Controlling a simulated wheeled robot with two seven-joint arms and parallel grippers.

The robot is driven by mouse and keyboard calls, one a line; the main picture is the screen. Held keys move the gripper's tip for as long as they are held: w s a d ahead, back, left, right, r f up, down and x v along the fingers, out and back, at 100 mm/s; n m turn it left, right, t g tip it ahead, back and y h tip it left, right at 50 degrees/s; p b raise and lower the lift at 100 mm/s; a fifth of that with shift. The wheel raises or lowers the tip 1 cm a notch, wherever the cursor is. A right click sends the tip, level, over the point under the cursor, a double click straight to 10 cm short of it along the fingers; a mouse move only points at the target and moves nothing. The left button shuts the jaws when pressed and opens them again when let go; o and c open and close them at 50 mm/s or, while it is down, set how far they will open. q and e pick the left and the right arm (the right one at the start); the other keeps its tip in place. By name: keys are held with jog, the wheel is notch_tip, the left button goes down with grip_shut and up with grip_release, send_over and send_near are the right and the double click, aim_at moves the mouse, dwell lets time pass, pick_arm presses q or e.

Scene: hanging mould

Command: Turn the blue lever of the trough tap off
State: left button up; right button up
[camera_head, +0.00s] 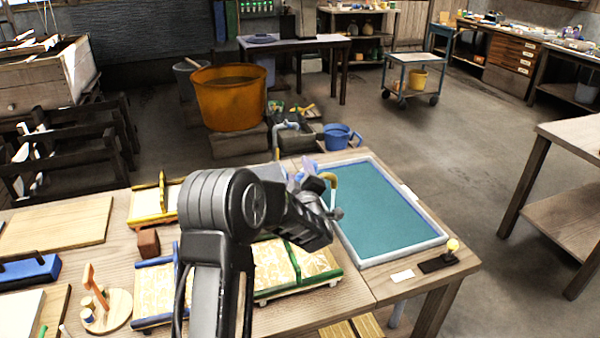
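The trough (447,238) is a shallow light-rimmed basin of teal water at the right end of the near table. A brass-coloured tap spout (331,180) bends over its left edge. A small blue part (311,167), seemingly the lever, shows beside the spout, partly hidden by my arm. My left gripper (336,212) is at the trough's left edge, just below the spout. Its fingers are small and dark, and whether they touch the lever or are open cannot be made out. My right gripper is out of view.
Green-edged and blue-edged frames (285,268) lie below my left arm. A yellow-edged frame (150,203) and a brown block (148,243) lie left of it. A yellow-knobbed item (452,246) stands at the trough's front right corner. Behind the table are a blue bucket (338,138) and an orange vat (230,98).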

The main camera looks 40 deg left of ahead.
pick_arm(q)
grip_shut()
dwell(0.3)
dwell(0.9)
